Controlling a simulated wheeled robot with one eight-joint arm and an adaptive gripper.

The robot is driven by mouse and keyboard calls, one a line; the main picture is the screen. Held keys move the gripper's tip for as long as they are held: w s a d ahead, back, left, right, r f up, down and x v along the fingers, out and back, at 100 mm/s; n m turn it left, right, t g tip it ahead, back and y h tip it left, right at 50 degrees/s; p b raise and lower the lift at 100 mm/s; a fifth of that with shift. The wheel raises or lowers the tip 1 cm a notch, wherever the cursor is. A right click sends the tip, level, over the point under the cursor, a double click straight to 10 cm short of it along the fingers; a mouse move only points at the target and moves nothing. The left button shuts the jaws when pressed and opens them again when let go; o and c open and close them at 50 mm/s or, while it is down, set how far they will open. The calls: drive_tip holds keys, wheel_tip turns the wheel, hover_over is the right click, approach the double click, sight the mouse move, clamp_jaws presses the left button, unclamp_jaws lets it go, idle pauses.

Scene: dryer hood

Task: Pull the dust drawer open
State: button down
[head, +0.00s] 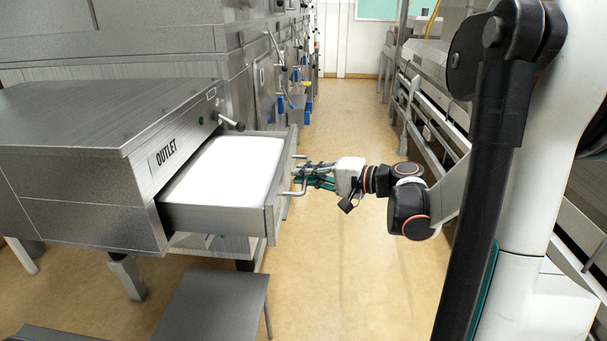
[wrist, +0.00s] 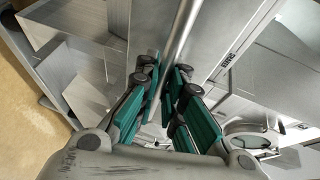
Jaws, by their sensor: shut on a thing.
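The dust drawer (head: 214,218) is a steel drawer under the panel marked OUTLET, standing well out of its housing in the head view. A flat white surface fills its inside. Its bar handle (head: 294,190) is on the front face. My gripper (head: 303,178) is at the handle from the right. In the wrist view the handle bar (wrist: 183,30) runs down between the green-padded fingers (wrist: 163,95), which are shut on it. The exact contact is partly hidden by the fingers.
The steel housing (head: 90,120) is on the left. A low steel bench (head: 215,305) stands below the drawer. Steel rails (head: 430,120) line the right side. The tan floor aisle (head: 345,110) between is clear. A dark knob (head: 232,123) sticks out above the drawer.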

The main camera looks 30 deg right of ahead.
drive_tip(key=c, duration=1.7)
unclamp_jaws()
drive_tip(key=v, duration=1.2)
